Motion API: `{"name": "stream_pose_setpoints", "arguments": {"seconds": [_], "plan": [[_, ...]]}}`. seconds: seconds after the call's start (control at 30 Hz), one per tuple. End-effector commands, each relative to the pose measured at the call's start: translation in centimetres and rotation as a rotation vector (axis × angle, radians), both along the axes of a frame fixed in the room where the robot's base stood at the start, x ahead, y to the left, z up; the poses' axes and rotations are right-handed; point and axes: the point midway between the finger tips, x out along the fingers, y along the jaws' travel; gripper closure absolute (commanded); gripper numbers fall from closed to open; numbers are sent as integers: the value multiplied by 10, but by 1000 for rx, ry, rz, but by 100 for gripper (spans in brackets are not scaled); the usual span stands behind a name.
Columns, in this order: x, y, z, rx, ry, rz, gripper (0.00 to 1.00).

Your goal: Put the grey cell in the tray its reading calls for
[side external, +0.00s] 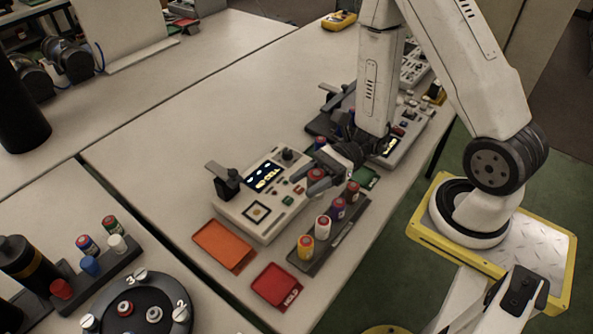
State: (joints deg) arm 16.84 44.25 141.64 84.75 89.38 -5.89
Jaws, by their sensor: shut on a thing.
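The tester's display (264,178) shows small yellow text that seems to read "NO CELL". An orange tray (223,246) and a red tray (277,288) lie in front of the tester. A green tray (366,178) is partly hidden behind the gripper.
The dark rack (326,246) holds a yellow cell (305,247), a white cell (322,228), a purple cell (337,210) and a red cell (352,192). Another device (402,140) stands behind my gripper. A round dark carousel (138,312) is at lower left.

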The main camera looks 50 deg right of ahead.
Motion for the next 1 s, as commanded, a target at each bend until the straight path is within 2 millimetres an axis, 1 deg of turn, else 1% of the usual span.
{"name": "stream_pose_setpoints", "arguments": {"seconds": [0.37, 0.53, 0.67, 1.0], "plan": [[-1, 0, 0, 2, 0, 8, 100], [6, 2, -4, 1, 1, 8, 100], [19, 7, -10, 2, 0, 10, 100], [70, 21, -34, 2, 0, 9, 100]]}}
